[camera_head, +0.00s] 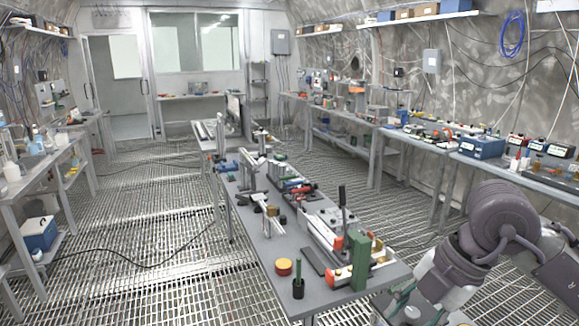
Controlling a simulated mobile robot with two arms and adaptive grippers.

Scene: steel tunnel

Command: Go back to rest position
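Part of my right arm (495,225) shows at the lower right, with grey-purple joints and pale links. It bends down past the near right corner of the middle workbench (265,265) and runs out at the bottom edge. I see no gripper fingers on it. My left arm and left gripper are not in view. No object is seen held.
The middle bench carries a green block (360,262), a red-and-yellow round piece (283,267), a dark green upright tool (298,288) and several clamps. A right-wall bench holds a blue box (482,147). A blue-and-white cooler (40,234) stands left. Grated floor (150,225) lies open between.

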